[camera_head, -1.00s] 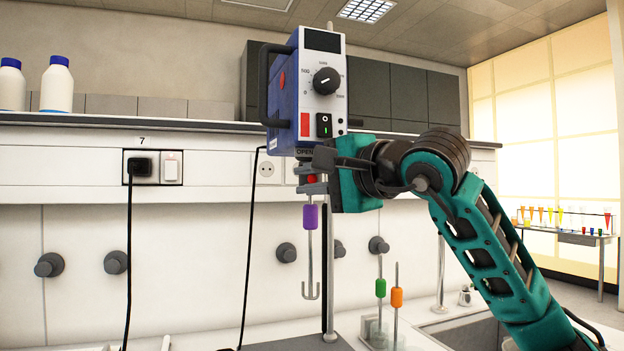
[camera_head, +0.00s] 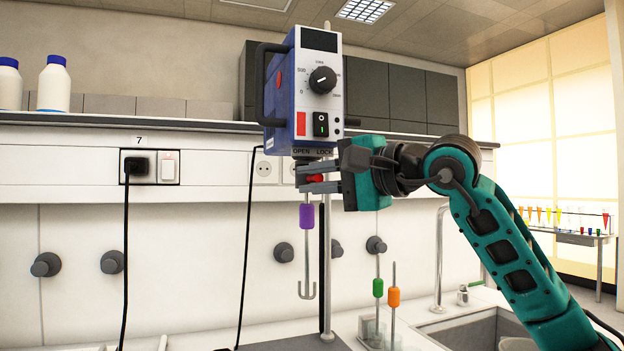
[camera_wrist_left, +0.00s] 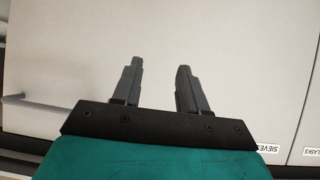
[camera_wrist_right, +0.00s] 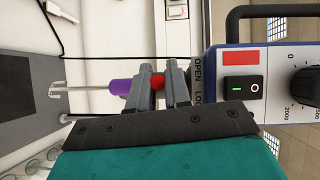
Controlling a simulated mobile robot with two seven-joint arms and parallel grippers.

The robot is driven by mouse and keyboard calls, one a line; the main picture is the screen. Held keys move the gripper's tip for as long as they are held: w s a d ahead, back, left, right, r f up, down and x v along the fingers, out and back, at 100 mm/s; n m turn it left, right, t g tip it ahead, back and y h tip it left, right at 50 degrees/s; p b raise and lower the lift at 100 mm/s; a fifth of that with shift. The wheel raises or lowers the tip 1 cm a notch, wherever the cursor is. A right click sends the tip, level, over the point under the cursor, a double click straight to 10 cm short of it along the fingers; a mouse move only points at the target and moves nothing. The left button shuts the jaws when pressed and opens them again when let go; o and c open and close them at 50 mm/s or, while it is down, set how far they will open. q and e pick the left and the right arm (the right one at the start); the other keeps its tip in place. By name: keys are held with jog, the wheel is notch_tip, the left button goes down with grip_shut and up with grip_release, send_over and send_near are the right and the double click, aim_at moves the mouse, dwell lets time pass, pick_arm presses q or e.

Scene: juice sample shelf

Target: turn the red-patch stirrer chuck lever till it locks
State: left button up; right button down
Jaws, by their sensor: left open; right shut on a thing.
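The blue and white stirrer (camera_head: 306,88) with a red patch (camera_head: 301,123) hangs on an upright rod. OPEN and LOCK are marked along its lower edge. Below them is the chuck lever's red knob (camera_head: 315,178), which also shows between the fingers in the right wrist view (camera_wrist_right: 158,82). It stands between the two marks. My right gripper (camera_head: 316,178) is shut on the lever at this knob, reaching in from the right. A hooked stirring rod with a purple sleeve (camera_head: 306,216) hangs under the chuck. My left gripper (camera_wrist_left: 158,80) is open and empty, before pale cabinet fronts.
Two rods with green (camera_head: 378,288) and orange (camera_head: 393,297) sleeves stand in a clear holder on the bench. A sink (camera_head: 480,328) and tap are at right. Black cables hang left of the stirrer. White bottles (camera_head: 54,84) stand on the shelf at far left.

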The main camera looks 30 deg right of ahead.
pick_arm(q)
jog(key=r+p, duration=0.1)
jog(key=p, duration=0.2)
jog(key=s+a+r+p, duration=0.1)
jog(key=p, duration=0.1)
jog(key=shift+s+a+y+p, duration=0.1)
jog(key=shift+s+y+p, duration=0.05)
jog(key=shift+y+p, duration=0.25)
pick_arm(e)
jog(key=d+n+g+y, duration=0.1)
jog(key=n+g+y, duration=0.2)
jog(key=d+n+g+y, duration=0.2)
jog(key=n+g+y, duration=0.1)
jog(key=d+n+g+y, duration=0.2)
jog(key=n+g+y, duration=0.1)
jog(key=y, duration=0.1)
jog(key=shift+w, duration=0.1)
jog(key=c, duration=1.2)
grip_release()
pick_arm(q)
jog(key=shift+r, duration=0.1)
pick_arm(e)
jog(key=shift+o, duration=0.2)
